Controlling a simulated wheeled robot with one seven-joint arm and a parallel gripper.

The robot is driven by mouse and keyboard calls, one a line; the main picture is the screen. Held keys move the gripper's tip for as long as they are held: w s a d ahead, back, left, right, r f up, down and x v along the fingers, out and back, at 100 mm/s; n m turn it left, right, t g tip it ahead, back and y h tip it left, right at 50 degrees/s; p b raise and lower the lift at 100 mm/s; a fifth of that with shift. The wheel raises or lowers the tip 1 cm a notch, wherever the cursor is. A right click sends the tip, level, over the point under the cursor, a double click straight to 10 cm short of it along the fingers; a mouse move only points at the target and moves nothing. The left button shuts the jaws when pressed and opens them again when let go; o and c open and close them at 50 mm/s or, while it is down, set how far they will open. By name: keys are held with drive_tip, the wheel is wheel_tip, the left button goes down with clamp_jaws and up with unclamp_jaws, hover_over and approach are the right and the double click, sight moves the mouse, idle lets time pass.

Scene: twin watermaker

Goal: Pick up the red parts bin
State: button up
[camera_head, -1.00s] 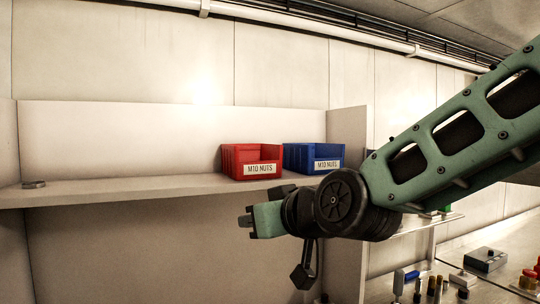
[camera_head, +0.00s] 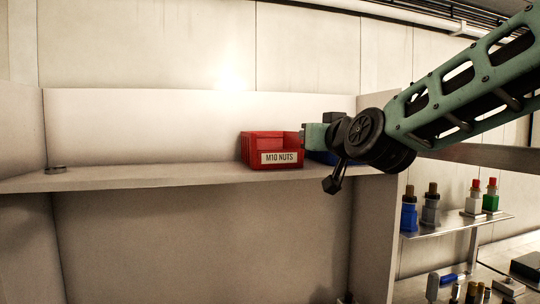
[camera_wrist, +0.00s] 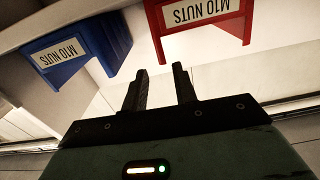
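The red parts bin (camera_head: 272,146), labelled M10 NUTS, stands upright on the shelf in the head view. It also shows upside down at the top right of the wrist view (camera_wrist: 205,28). My gripper (camera_head: 304,134) is at bin height, at the red bin's right edge in the head view. In the wrist view its two dark fingers (camera_wrist: 160,80) are apart with nothing between them, and the red bin is apart from them. In the head view the fingertips are small and hard to make out.
A blue bin (camera_wrist: 75,50), also labelled M10 NUTS, stands beside the red one; my arm mostly hides it in the head view. A small ring (camera_head: 56,169) lies at the left of the shelf (camera_head: 150,180). An upright panel (camera_head: 378,225) closes the shelf's right end.

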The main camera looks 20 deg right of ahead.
sight(297, 134)
drive_tip(key=w+p, duration=0.1)
drive_tip(key=w, duration=0.4)
drive_tip(key=shift+w+p, duration=0.2)
drive_tip(key=shift+p, duration=0.2)
drive_tip(key=w+p, duration=0.3)
drive_tip(key=w, duration=0.1)
drive_tip(key=shift+w, duration=0.25)
drive_tip(key=shift+w+p, duration=0.35)
drive_tip(key=shift+f, duration=0.1)
clamp_jaws()
idle(0.4)
